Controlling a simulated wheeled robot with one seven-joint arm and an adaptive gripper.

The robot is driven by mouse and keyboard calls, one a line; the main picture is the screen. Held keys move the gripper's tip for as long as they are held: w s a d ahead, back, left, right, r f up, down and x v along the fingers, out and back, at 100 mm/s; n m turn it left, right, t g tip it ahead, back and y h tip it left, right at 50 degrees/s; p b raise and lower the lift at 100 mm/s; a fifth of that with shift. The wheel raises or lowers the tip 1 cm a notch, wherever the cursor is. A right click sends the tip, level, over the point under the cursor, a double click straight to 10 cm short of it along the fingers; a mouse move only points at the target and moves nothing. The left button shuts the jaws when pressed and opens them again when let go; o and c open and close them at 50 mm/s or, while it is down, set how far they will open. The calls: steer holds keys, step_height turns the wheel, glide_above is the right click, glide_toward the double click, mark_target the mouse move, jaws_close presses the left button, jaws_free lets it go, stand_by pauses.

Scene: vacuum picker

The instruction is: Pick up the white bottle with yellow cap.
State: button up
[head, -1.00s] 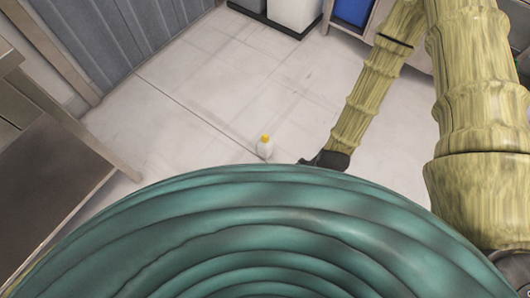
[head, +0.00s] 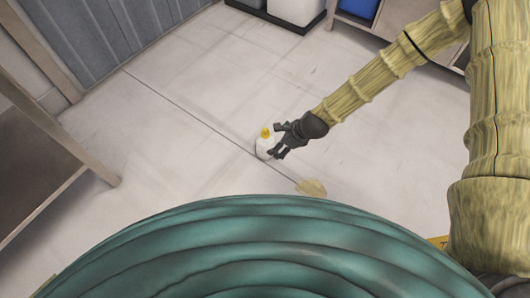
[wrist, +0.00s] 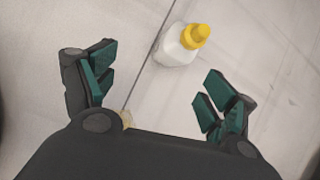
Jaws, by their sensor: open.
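The white bottle with a yellow cap (head: 264,146) stands on the floor in the middle of the head view. My gripper (head: 279,139) is just to its right and partly overlaps it there. In the wrist view the bottle (wrist: 176,46) lies ahead of my gripper (wrist: 158,92), beyond the fingertips and a little right of the middle of the gap. The fingers are spread wide with nothing between them.
A small yellowish-tan patch or object (head: 311,187) is on the floor near the bottle. A metal table (head: 60,150) stands at the left. White bins (head: 295,12) and a blue container (head: 358,8) are at the back. The tiled floor around the bottle is mostly clear.

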mark_target(269, 139)
steer(key=w+a+f+b, duration=0.1)
steer(key=w+f, duration=0.1)
steer(key=w+a+f+m+b, duration=0.1)
steer(key=w+f+b, duration=0.1)
steer(key=w+a+f+m+b, duration=0.1)
steer(key=w+f+b, duration=0.1)
steer(key=shift+a+f+t+y, duration=0.15)
steer(key=shift+f+t+y, duration=0.15)
steer(key=b+x, duration=0.4)
steer(key=x, duration=0.1)
steer(key=shift+w, duration=0.15)
steer(key=shift+c, duration=0.2)
steer(key=c, duration=1.4)
